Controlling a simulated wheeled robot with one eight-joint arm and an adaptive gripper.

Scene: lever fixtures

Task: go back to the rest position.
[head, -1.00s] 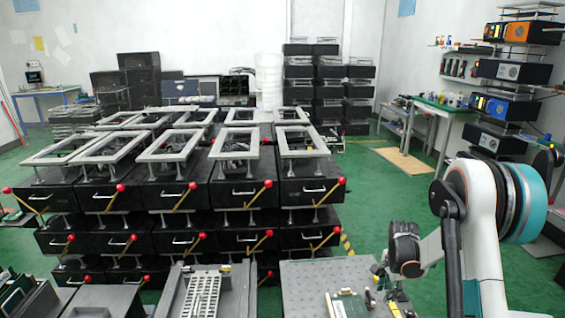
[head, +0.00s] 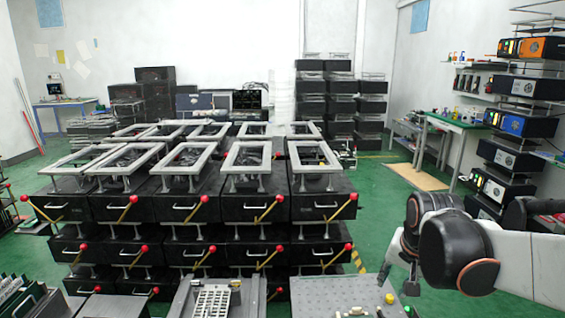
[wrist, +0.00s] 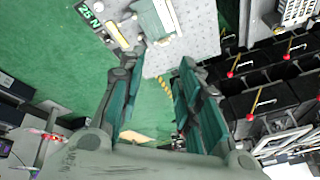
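My gripper (wrist: 162,66) is open and empty in the wrist view, its two green-lined fingers well apart. Green floor and the edge of a grey perforated plate (wrist: 197,40) show beyond the fingertips. In the head view my arm reaches in from the right, and the gripper hangs to the right of the same plate (head: 320,292); its fingers are small and partly hidden by the wrist there. Stacked black lever fixtures (head: 180,207) with yellow levers and red balls stand left of it. In the wrist view the red-balled levers (wrist: 260,102) are at the right.
A yellow knob (head: 389,298) and a green knob stand at the plate's right edge. A grey tray with a slotted white part (head: 212,302) is left of it. Stacked orange and blue instruments (head: 510,124) stand at the right. Green floor (head: 385,215) is clear between them.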

